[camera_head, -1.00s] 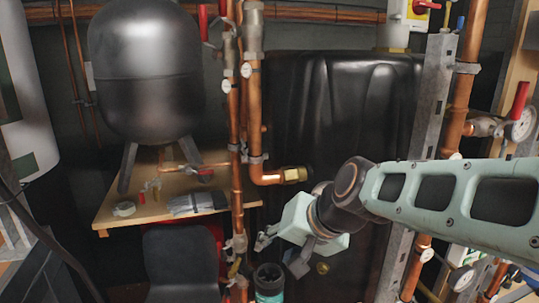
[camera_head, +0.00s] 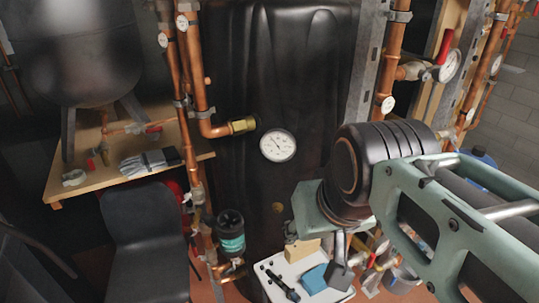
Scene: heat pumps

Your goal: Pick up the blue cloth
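The blue cloth (camera_head: 314,279) lies on a small white-topped surface (camera_head: 283,269) low in the head view, beside a dark tool. My gripper (camera_head: 315,252) hangs above this surface, with its body partly hidden behind my wrist. Its two fingers look spread apart, with the dark pad of one overlapping the right side of the cloth in the picture. I see nothing held between them. Whether the finger touches the cloth cannot be told.
A tan block (camera_head: 302,250) and a dark tool (camera_head: 282,285) lie on the white surface. A grey chair (camera_head: 148,228) stands left. Copper pipes (camera_head: 181,110) and a large black tank (camera_head: 275,80) with a gauge rise behind. A wooden shelf (camera_head: 90,180) holds gloves (camera_head: 148,163).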

